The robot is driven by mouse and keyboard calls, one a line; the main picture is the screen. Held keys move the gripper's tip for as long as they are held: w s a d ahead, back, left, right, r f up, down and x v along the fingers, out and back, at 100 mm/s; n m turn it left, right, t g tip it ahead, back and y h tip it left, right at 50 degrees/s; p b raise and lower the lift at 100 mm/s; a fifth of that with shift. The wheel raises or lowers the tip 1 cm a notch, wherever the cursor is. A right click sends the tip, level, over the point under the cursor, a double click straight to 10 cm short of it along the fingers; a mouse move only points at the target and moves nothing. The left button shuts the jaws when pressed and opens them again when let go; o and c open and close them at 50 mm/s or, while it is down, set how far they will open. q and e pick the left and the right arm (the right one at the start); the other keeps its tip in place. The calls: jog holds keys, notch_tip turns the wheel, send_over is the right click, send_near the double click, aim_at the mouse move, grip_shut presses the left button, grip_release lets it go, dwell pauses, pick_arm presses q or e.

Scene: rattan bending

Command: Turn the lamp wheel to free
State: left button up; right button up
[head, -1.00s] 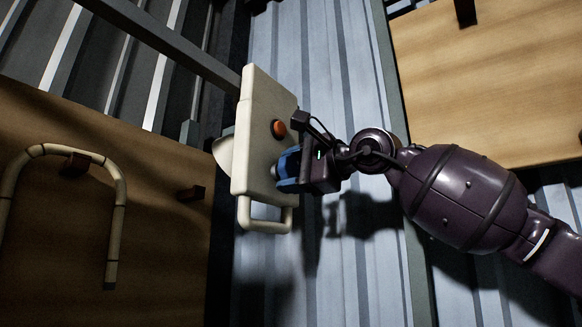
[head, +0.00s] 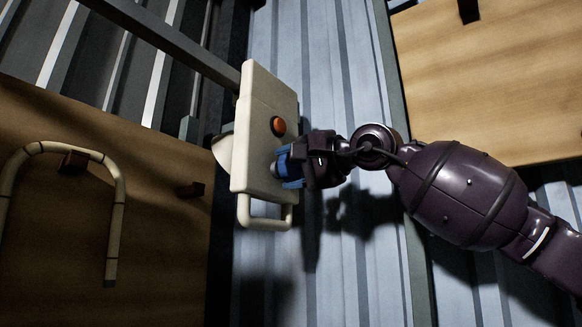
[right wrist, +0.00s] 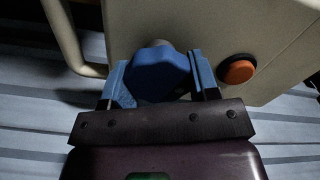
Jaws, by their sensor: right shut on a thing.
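The lamp is a cream, upright box (head: 258,110) on the end of a grey bar, with a loop handle (head: 265,222) at its bottom. An orange button (head: 278,126) sits on its face. Below the button is the blue lamp wheel, a lobed knob that shows clearly in the right wrist view (right wrist: 158,72). My right gripper (head: 288,167) reaches it from the right. In the right wrist view its two blue fingers (right wrist: 162,84) stand on either side of the wheel, shut on it. The fingers hide part of the wheel in the head view. My left gripper is not in view.
The grey bar (head: 165,42) runs from the upper left to the lamp. A bent cane piece (head: 118,215) hangs on a wooden board (head: 165,245) at the left. Another wooden board (head: 490,90) is at the upper right. Corrugated wall (head: 345,270) lies behind the lamp.

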dwell(0.4)
jog(key=o, duration=0.9)
jog(key=shift+o, duration=0.2)
jog(key=shift+s+d, duration=0.25)
jog(key=shift+d, duration=0.05)
pick_arm(q)
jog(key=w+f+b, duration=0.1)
jog(key=b, duration=0.2)
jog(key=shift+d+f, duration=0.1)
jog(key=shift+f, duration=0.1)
pick_arm(e)
jog(key=v, duration=1)
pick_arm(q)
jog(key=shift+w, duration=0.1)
